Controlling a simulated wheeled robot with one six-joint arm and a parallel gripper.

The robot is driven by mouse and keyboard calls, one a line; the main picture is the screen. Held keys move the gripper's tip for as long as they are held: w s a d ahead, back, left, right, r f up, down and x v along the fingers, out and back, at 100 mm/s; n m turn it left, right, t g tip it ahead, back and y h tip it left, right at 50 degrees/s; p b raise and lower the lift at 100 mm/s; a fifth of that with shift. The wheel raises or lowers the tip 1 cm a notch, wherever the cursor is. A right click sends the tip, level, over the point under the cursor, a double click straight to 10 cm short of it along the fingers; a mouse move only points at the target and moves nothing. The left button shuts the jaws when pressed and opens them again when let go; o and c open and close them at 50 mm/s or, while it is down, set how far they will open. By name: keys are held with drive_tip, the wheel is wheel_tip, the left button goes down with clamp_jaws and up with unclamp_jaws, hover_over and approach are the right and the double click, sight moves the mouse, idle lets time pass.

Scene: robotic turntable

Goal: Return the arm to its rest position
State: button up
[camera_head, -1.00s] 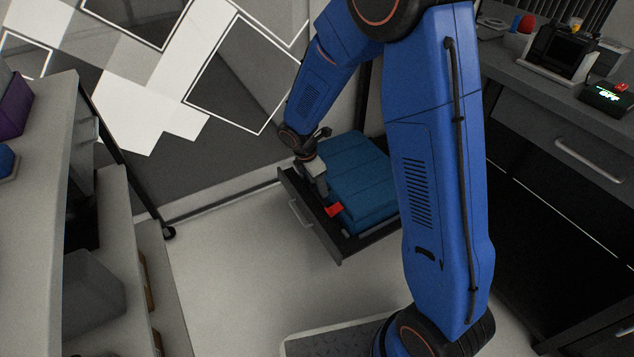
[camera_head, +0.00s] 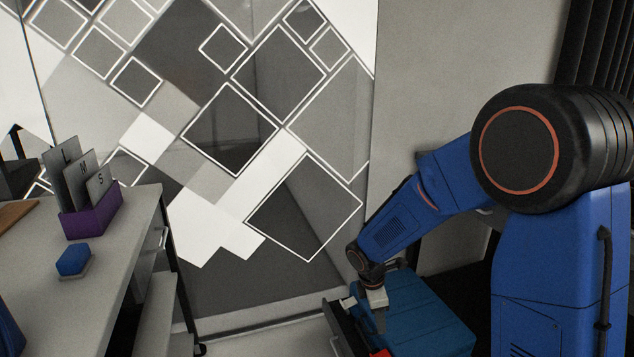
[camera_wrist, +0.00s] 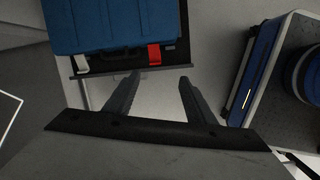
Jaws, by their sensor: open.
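My blue arm (camera_head: 398,217) reaches down from the right of the head view, bent at its black joint. My gripper (camera_wrist: 160,76) is open, with two dark fingers apart and nothing between them. In the head view my gripper (camera_head: 379,320) is small, pointing down beside a blue case (camera_head: 425,318). The case (camera_wrist: 105,25) sits in a dark pulled-out drawer (camera_wrist: 128,71), ahead of the fingers in the wrist view. A red tab (camera_wrist: 154,54) hangs at the drawer's front edge. The fingers look clear of the case and drawer; the exact gap cannot be told.
On the left, a grey worktop (camera_head: 110,262) holds a purple holder (camera_head: 92,215) with lettered plates and a small blue block (camera_head: 73,259). A patterned glass partition (camera_head: 235,130) stands behind. My base (camera_wrist: 265,80) shows at the wrist view's right.

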drive_tip(key=s+d+r+m, duration=0.5)
drive_tip(key=s+r, duration=0.1)
drive_tip(key=r, duration=0.4)
drive_tip(key=s+d+r+m+t, duration=0.1)
drive_tip(key=s+d+r+m, duration=0.1)
drive_tip(key=s, duration=0.5)
drive_tip(key=s+d+r+m+t+y, duration=0.1)
drive_tip(key=s+r+m, duration=0.4)
drive_tip(key=s+m, duration=0.2)
drive_tip(key=s+d+r+m+t+y, duration=0.1)
drive_tip(key=s+r+m, duration=0.3)
drive_tip(key=s, duration=0.5)
drive_tip(key=shift+d+m+t, duration=0.3)
drive_tip(key=shift+d, duration=0.55)
drive_tip(key=shift+r, duration=0.1)
